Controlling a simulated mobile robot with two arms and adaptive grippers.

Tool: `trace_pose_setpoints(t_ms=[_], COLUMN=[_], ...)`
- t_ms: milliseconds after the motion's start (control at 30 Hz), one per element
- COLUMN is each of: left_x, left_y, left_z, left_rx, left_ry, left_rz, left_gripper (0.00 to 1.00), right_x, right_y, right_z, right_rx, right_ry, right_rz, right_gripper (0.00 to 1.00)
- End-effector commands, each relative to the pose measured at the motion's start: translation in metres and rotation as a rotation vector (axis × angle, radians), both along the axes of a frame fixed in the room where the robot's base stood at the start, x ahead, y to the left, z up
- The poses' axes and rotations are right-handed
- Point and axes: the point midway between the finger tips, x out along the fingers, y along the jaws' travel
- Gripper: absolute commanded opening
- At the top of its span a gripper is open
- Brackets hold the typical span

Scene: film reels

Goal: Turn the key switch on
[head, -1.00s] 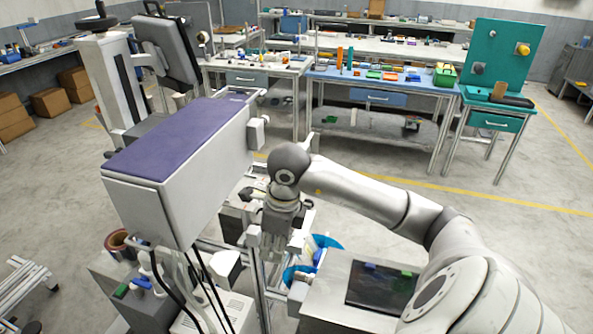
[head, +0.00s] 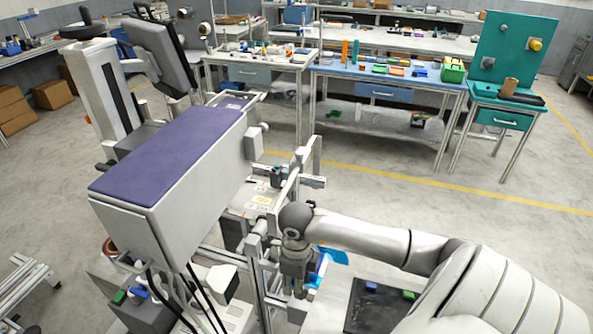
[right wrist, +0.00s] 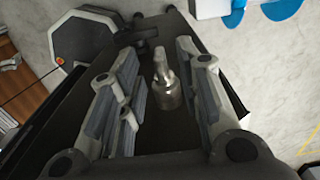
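The key switch (right wrist: 166,82) shows in the right wrist view as a metal cylinder with a narrow key-like grip, standing on a black panel (right wrist: 160,138). My right gripper (right wrist: 166,98) is open, with one finger on each side of the switch and a visible gap on both sides. In the head view my right gripper (head: 297,285) points down beside the metal frame at the lower middle. I cannot make out the key switch there. My left gripper is not in view.
A grey machine housing with a purple top (head: 175,150) stands left of my right arm. A metal frame (head: 262,240) is close beside the gripper. A dark panel with blue and green pieces (head: 375,310) lies to the right. Benches (head: 385,85) stand behind open floor.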

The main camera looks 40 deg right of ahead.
Motion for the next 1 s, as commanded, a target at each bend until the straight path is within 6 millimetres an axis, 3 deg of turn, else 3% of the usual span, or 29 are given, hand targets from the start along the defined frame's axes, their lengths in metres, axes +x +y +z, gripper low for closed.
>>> trace_pose_setpoints(t_ms=[233, 567, 833, 1000], left_x=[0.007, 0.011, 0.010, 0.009], left_y=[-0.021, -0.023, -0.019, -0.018], left_z=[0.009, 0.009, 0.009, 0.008], left_rx=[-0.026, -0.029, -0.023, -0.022], left_ry=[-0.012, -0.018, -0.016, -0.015], left_rz=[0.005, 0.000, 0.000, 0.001], left_gripper=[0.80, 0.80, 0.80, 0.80], right_x=[0.000, 0.000, 0.000, 0.000], right_y=[0.000, 0.000, 0.000, 0.000], right_z=[-0.027, -0.032, -0.032, -0.032], right_rx=[0.001, 0.000, 0.000, 0.001], right_ry=[0.000, 0.000, 0.000, 0.000], right_rz=[0.000, 0.002, 0.001, 0.001], right_gripper=[0.32, 0.32, 0.00, 0.00])
